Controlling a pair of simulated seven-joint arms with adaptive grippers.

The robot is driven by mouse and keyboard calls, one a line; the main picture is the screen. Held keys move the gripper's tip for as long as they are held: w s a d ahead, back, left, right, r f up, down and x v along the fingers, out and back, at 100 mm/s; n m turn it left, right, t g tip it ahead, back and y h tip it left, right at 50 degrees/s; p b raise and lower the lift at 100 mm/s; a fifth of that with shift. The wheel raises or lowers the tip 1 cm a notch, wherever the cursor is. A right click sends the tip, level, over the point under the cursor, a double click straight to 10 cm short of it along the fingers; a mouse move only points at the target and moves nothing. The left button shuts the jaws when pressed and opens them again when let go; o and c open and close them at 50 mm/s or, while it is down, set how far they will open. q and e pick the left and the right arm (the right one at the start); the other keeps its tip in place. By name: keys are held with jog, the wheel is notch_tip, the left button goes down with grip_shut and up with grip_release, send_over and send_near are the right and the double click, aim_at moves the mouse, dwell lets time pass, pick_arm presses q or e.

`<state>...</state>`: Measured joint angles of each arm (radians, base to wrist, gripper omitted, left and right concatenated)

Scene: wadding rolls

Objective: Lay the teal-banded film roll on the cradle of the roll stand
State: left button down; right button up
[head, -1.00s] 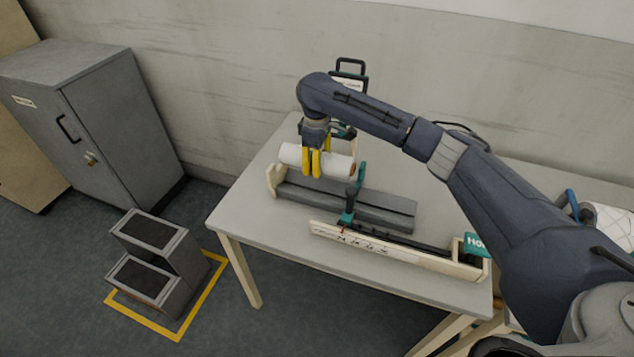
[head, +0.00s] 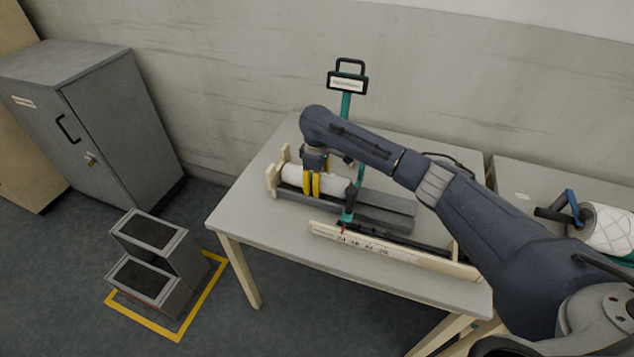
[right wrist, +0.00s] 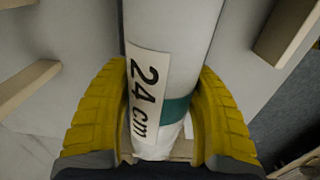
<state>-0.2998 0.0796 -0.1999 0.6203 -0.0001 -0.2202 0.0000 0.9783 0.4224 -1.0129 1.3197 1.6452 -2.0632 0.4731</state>
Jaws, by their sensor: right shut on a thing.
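The film roll (head: 335,184) is a white cylinder held level, low over the left part of the roll stand. In the right wrist view the roll (right wrist: 175,45) shows its teal band (right wrist: 174,112) and a label reading "24 cm". My right gripper (head: 311,192) has yellow fingers shut on the roll from both sides, near the band. The stand has a long grey base (head: 390,216) and cream end pieces (head: 272,181) at the left. The roll's left end is close to these pieces. I cannot tell whether the roll touches the cradle. My left gripper is out of view.
A cream rail (head: 390,252) with a dark strip runs along the table's front. A teal post with a display (head: 347,83) rises behind the arm. A patterned white roll (head: 608,228) lies on the right-hand table. The table's left side (head: 243,205) is clear.

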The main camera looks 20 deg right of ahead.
jog(key=shift+s+f, duration=0.1)
jog(key=shift+f, duration=0.55)
jog(key=o, duration=1.6)
jog(key=shift+s+f, duration=0.15)
jog(key=shift+f, duration=0.05)
jog(key=shift+r, duration=0.55)
notch_tip(320, 180, up, 13)
jog(key=shift+a+f, duration=0.1)
jog(key=shift+f, duration=0.1)
